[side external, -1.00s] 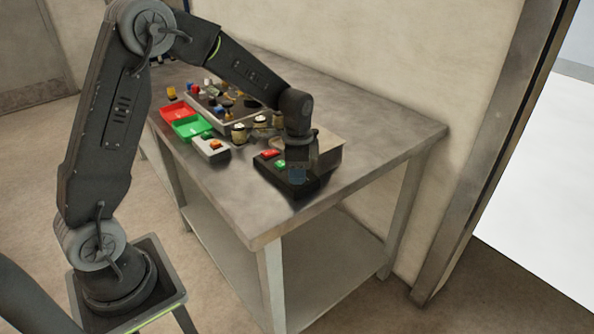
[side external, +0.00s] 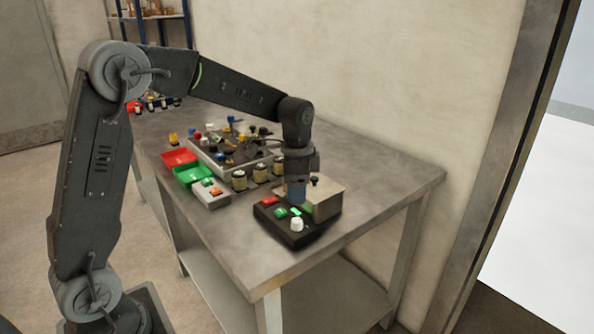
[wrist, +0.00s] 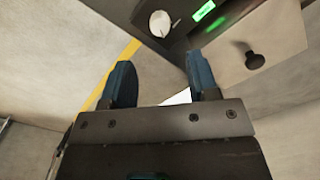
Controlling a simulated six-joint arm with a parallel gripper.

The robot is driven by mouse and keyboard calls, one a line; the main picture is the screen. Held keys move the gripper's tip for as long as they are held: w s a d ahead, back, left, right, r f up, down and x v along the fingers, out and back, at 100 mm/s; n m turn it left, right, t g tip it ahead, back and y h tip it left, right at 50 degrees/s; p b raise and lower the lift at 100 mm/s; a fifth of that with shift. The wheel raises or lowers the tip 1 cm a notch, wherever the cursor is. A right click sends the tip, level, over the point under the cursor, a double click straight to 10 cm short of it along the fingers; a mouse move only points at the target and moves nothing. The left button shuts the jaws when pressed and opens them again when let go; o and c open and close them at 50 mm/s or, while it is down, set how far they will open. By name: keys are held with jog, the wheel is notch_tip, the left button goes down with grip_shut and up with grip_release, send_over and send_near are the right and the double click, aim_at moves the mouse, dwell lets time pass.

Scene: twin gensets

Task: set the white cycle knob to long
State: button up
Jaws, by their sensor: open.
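The white knob (side external: 296,224) stands on the front of the black control box (side external: 278,230), near the table's front edge. In the wrist view the white knob (wrist: 160,23) is at the top, beyond the fingertips, with a dark line across its face. I cannot read its setting or any marks around it. My gripper (side external: 297,200) points down above the back part of the box, behind the knob. In the wrist view my gripper (wrist: 160,62) has its two blue fingers apart, with nothing between them.
The box also carries a red button (side external: 269,201), a green button (side external: 281,212) and a lit green display (wrist: 204,11). A beige box with a black knob (wrist: 254,60) stands close behind. Red (side external: 180,157) and green (side external: 192,175) trays lie left.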

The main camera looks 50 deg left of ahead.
notch_tip(320, 180, up, 5)
dwell(0.3)
jog(key=s+d+r+n+t, duration=0.1)
jog(key=s+d+n+t, duration=0.1)
jog(key=s, duration=0.9)
jog(key=s+d+r+n+t, duration=0.1)
jog(key=s+d+n+t, duration=0.2)
jog(key=s, duration=0.8)
jog(key=d+n, duration=0.1)
jog(key=n, duration=0.1)
jog(key=shift+s+d+r+n+t, duration=0.3)
jog(key=shift+d, duration=0.1)
